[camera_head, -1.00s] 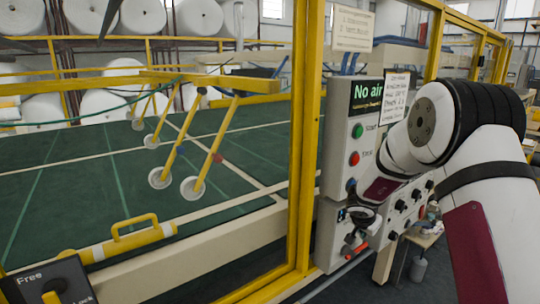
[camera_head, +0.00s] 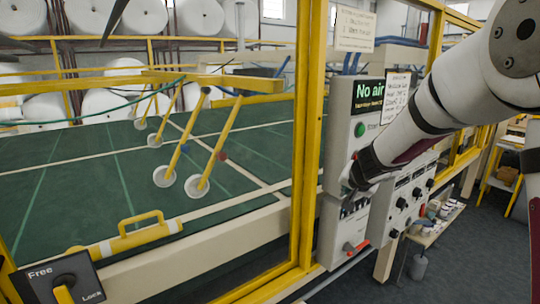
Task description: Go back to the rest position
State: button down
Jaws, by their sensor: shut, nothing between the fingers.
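My arm, white with dark bands, reaches in from the upper right. My gripper (camera_head: 350,184) is at its lower end, in front of the grey control box (camera_head: 340,150). It is small and dark in this view, and its fingers look closed with nothing held. It covers the part of the box below the green button (camera_head: 359,130). I cannot tell whether it touches the box. A red switch (camera_head: 349,247) shows on the lower box, below my gripper.
A yellow frame post (camera_head: 308,130) stands just left of the control box. Behind it lies a green conveyor table (camera_head: 80,180) with white wadding rolls beyond. A Free/Lock switch (camera_head: 65,281) is at lower left. A small bench (camera_head: 428,228) and open floor lie at right.

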jog(key=s+a+r+n+g+y, duration=0.1)
jog(key=s+a+r+n+y, duration=0.25)
jog(key=s, duration=0.55)
jog(key=s+a+r+n, duration=0.2)
jog(key=s+a+r, duration=0.35)
jog(key=s, duration=0.35)
jog(key=s+d+f+g+h, duration=0.1)
jog(key=s+d+g, duration=0.1)
jog(key=s, duration=1)
jog(key=s+d+f+g+h, duration=0.2)
jog(key=s+d, duration=0.2)
jog(key=s, duration=0.9)
jog(key=shift+s+d+f+n+g, duration=0.25)
jog(key=shift+s+d+n+g, duration=0.05)
jog(key=shift+n, duration=0.15)
